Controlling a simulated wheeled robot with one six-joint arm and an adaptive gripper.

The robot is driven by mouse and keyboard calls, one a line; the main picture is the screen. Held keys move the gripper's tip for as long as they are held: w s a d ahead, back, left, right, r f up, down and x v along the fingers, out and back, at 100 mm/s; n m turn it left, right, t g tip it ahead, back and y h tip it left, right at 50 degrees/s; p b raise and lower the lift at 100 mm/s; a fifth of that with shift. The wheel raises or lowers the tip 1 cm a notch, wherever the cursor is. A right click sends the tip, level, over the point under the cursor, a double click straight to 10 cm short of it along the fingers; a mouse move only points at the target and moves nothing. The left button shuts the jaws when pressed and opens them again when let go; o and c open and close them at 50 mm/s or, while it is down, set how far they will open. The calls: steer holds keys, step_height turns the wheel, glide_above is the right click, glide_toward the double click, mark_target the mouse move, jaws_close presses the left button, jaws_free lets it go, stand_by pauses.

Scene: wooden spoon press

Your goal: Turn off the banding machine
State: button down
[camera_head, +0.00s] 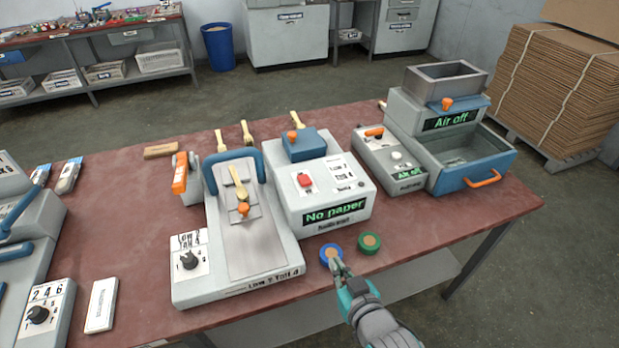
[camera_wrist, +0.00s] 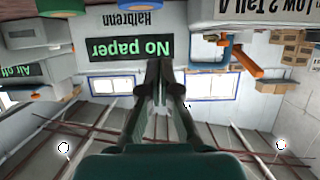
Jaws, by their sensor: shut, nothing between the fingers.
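The machine with the green "No paper" display (camera_head: 334,212), which looks like the banding machine, stands in the middle of the table. A red switch (camera_head: 304,181) and white labels are on its sloping top. A blue block with an orange knob (camera_head: 292,135) sits at its back. My gripper (camera_head: 337,264) is shut and empty, low in front of this machine, at the blue-rimmed roll (camera_head: 325,253); I cannot tell if they touch. In the wrist view the closed fingers (camera_wrist: 160,72) point toward the display (camera_wrist: 130,48), which appears upside down.
A green-rimmed roll (camera_head: 369,242) lies right of the blue one. A press with a blue handle (camera_head: 233,158) and dial stands left. Machines reading "Air off" (camera_head: 449,121) stand right, with a blue-fronted bin. Bare red tabletop (camera_head: 120,215) shows further left.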

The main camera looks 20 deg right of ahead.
steer(key=w+d+r, duration=0.1)
steer(key=w+r, duration=1.2)
steer(key=r, duration=0.1)
steer(key=shift+w+r+g, duration=0.15)
steer(key=shift+g, duration=0.15)
glide_above(309, 190)
step_height(309, 190, down, 4)
steer(key=shift+r, duration=0.2)
step_height(309, 190, down, 3)
steer(key=shift+w+f, duration=0.1)
steer(key=shift+w, duration=0.05)
steer(key=shift+f, duration=0.55)
